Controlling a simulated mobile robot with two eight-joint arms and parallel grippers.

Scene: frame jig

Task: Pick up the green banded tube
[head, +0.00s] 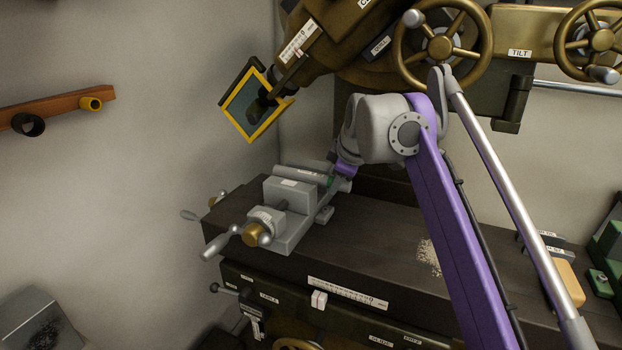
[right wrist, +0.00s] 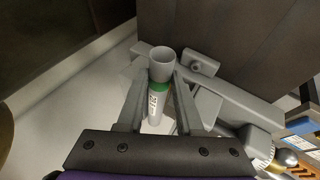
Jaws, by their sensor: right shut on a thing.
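The green banded tube (right wrist: 156,98) is a grey hollow tube with a green band and a printed label. In the right wrist view it lies between the two grey fingers of my right gripper (right wrist: 160,85), which is shut on it near the band. In the head view the tube (head: 303,175) lies along the back of the grey vise (head: 290,190), and my right gripper (head: 335,179) is at its right end, small and partly hidden by its own wrist. I cannot tell whether the tube touches the vise. My left gripper is not in view.
The vise sits at the left end of a dark machine table (head: 385,235), with handles sticking out left. A yellow-framed guard (head: 256,103) and a brass handwheel (head: 443,46) hang above. Metal chips (head: 428,256) lie on the otherwise clear middle. An orange bar (head: 55,106) is on the left wall.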

